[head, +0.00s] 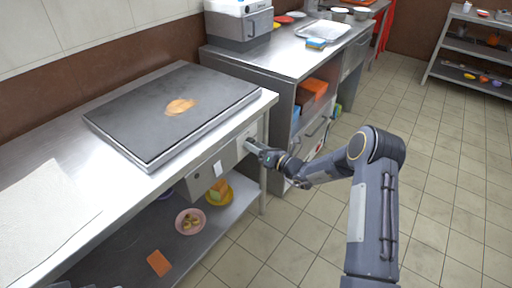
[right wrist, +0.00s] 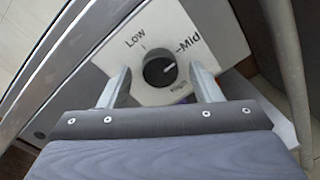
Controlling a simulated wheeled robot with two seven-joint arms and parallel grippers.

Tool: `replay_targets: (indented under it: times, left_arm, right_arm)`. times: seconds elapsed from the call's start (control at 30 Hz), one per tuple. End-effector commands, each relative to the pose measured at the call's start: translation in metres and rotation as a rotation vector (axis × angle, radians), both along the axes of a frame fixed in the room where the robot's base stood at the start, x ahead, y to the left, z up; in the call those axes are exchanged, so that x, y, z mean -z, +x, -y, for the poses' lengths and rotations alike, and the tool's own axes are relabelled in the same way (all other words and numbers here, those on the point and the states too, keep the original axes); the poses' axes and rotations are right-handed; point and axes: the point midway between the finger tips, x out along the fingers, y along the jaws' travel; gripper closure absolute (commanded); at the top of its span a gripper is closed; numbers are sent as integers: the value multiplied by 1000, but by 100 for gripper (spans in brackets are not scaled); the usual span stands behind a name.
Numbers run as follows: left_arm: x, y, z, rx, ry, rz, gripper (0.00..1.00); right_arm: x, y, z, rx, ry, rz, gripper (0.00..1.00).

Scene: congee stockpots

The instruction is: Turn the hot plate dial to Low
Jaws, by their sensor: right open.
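The hot plate (head: 172,108) is a flat dark slab on the steel counter, with a pale brown patch on top. Its dial (right wrist: 159,71) is a round black knob on a white panel in the right wrist view. The panel reads Low at upper left, Mid at upper right and High below right. The knob's white mark points right and slightly up, nearer Mid than Low. My right gripper (right wrist: 160,76) is open, one finger on each side of the knob, with gaps showing. In the head view, my right gripper (head: 252,147) is at the counter's front panel and hides the dial.
The steel counter (head: 60,165) has a lower shelf with a pink bowl (head: 189,221), a yellow plate of food (head: 218,193) and an orange card (head: 159,263). A second counter (head: 280,57) stands behind, with a sponge and tray. Open tiled floor (head: 440,180) lies to the right.

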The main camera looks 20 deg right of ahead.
Motion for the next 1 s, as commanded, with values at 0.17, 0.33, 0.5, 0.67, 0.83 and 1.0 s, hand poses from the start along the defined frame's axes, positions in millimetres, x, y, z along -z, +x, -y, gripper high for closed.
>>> replay_targets:
  times: [0.17,0.33,0.5,0.67,0.83,1.0]
  left_arm:
    - [0,0,0,0,0,0,64]
    - [0,0,0,0,0,0,64]
    - [0,0,0,0,0,0,64]
    - [0,0,0,0,0,0,64]
    - [3,0,0,0,0,0,64]
    - [11,0,0,0,0,0,64]
  right_arm:
    - [0,3,-2,1,0,0,42]
    - [0,3,-1,1,0,0,47]
    - [0,3,-1,1,-1,0,69]
    - [0,2,-1,1,-1,0,86]
    - [1,2,-1,1,-10,8,86]
    - [2,2,-1,1,-51,40,86]
